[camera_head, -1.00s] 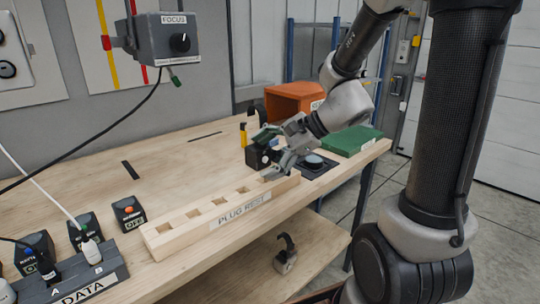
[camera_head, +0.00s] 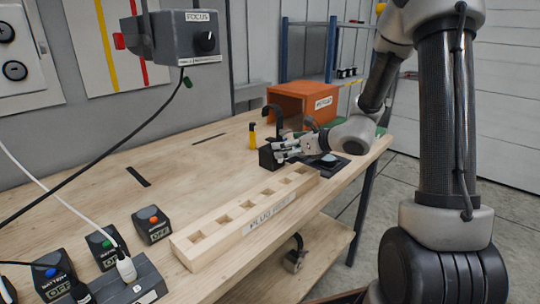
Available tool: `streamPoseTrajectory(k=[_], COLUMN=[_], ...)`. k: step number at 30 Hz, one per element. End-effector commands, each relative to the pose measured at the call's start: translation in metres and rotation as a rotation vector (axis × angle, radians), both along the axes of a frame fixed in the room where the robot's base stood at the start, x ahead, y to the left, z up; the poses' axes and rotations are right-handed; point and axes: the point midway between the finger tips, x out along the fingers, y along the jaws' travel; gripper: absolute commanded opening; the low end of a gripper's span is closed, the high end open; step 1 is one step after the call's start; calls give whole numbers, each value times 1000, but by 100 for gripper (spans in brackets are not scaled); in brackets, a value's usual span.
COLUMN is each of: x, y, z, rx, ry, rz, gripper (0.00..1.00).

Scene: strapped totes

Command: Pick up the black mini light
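A small black box-shaped object (camera_head: 267,158), which looks like the black mini light, stands on the wooden table toward its far right. A dark hook-shaped part (camera_head: 272,113) shows just above and behind it; I cannot tell whether the two are joined. My gripper (camera_head: 283,148) reaches in from the right, low over the table, with its grey fingers at the right side of the black object. The fingers look spread, with a gap between them. I cannot tell whether they touch the object. Its far side is hidden.
A wooden PLUG REST block (camera_head: 205,259) with square holes lies in front. A dark pad with a round disc (camera_head: 328,159) is right of the gripper. An orange bin (camera_head: 300,104) and a yellow-black item (camera_head: 252,134) stand behind. Several switch boxes (camera_head: 152,224) are at front left.

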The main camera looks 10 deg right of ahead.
Motion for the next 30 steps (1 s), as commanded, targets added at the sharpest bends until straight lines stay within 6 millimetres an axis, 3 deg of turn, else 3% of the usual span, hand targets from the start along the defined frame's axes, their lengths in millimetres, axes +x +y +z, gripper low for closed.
streamPoseTrajectory(k=[11,19,26,30], x=[27,58,61,61], y=[17,35,37,37], z=[-14,-30,-32,-31], rx=[4,3,3,3], ry=[3,2,1,1], rz=[-4,-4,-5,-5], gripper=[88,88,88,64])
